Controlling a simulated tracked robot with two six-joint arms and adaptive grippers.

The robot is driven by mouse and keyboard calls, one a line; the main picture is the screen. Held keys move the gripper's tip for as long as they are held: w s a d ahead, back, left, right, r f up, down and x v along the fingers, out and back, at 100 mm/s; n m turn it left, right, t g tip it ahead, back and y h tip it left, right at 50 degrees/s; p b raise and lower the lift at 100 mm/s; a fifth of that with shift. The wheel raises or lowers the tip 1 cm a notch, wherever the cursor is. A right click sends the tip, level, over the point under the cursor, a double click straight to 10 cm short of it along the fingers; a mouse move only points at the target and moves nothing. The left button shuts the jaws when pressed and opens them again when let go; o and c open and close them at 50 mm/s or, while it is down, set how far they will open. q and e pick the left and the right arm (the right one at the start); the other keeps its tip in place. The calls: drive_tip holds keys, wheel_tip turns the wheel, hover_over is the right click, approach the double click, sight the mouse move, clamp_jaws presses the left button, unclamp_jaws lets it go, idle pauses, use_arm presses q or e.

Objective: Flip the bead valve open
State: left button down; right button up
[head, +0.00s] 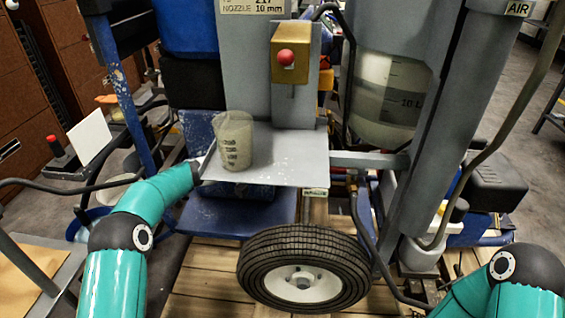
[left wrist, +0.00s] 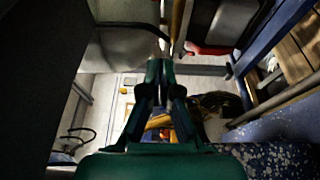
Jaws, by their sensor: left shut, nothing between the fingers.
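My left gripper (left wrist: 160,75) is shut and empty in the left wrist view, its dark green fingers together. In the head view, my left arm reaches to the left edge of the grey metal shelf (head: 285,160), and the gripper itself is hidden there. A red, lever-like part (left wrist: 208,48) lies up and right of my fingertips in the left wrist view, apart from them; I cannot tell whether it is the bead valve. A red ball knob (head: 286,57) sits on a brass-coloured box above the shelf. My right gripper is out of view; only part of that arm shows at lower right.
A cloudy measuring beaker (head: 235,141) stands upright on the shelf near its left side. A black-tyred wheel (head: 304,268) is below the shelf. A blue post (head: 118,85) rises left of the shelf, and a grey post (head: 440,130) stands on the right.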

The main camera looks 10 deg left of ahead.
sight(337, 170)
use_arm(q)
drive_tip(key=s+d+b, duration=0.1)
drive_tip(key=d+b, duration=0.1)
drive_tip(key=d, duration=0.5)
drive_tip(key=shift+s+d, duration=0.25)
drive_tip(key=shift+d, duration=0.05)
idle(0.3)
drive_tip(key=shift+f, duration=0.1)
